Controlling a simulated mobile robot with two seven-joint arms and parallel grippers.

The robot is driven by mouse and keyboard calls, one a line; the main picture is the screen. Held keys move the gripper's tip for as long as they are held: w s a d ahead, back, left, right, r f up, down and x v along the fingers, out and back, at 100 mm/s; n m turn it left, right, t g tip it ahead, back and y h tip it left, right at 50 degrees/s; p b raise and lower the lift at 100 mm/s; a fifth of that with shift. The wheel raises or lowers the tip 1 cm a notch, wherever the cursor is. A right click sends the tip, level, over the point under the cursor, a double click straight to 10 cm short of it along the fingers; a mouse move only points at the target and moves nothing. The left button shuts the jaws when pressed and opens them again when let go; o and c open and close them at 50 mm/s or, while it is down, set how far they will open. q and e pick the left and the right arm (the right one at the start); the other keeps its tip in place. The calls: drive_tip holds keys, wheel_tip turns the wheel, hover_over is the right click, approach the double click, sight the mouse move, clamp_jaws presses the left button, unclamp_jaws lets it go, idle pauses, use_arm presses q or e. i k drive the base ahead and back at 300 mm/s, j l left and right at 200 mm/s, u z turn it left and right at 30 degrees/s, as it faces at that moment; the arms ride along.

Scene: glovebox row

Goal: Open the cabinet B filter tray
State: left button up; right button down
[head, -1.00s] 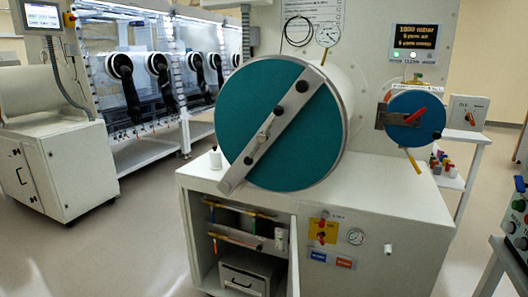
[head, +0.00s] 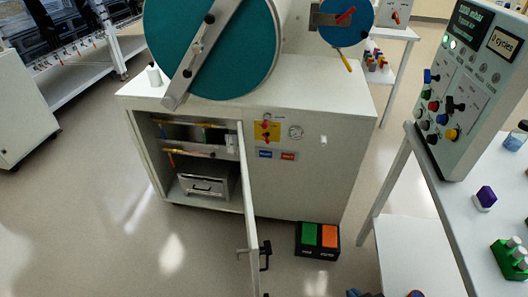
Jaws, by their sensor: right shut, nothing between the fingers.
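A metal box-like tray front (head: 203,187) with a dark handle sits low inside the open white cabinet (head: 310,185) under the large teal round door. It looks like the filter tray and appears pushed in. The cabinet door (head: 250,215) stands swung out toward me, with a black handle near its outer edge. I can read no letter B on the cabinet. Only a sliver of my right gripper (head: 385,294) shows at the bottom edge, shut and empty, well away from the tray. My left gripper is out of view.
Valves and pipes (head: 190,154) run above the tray. A green and orange foot pedal (head: 318,239) lies on the floor right of the door. A white table (head: 487,215) with a control panel (head: 468,85) stands at right. Floor left of the open door is clear.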

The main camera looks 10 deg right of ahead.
sight(196, 186)
drive_tip(key=j, duration=0.6)
drive_tip(key=i+j, duration=0.15)
drive_tip(key=j, duration=0.45)
drive_tip(key=i+j+u, duration=0.2)
drive_tip(key=i+j, duration=0.45)
drive_tip(key=i+l, duration=0.1)
drive_tip(key=i, duration=0.3)
drive_tip(key=i+l, duration=0.1)
drive_tip(key=i, duration=0.3)
drive_tip(key=i+l+u, duration=0.1)
drive_tip(key=i, duration=0.3)
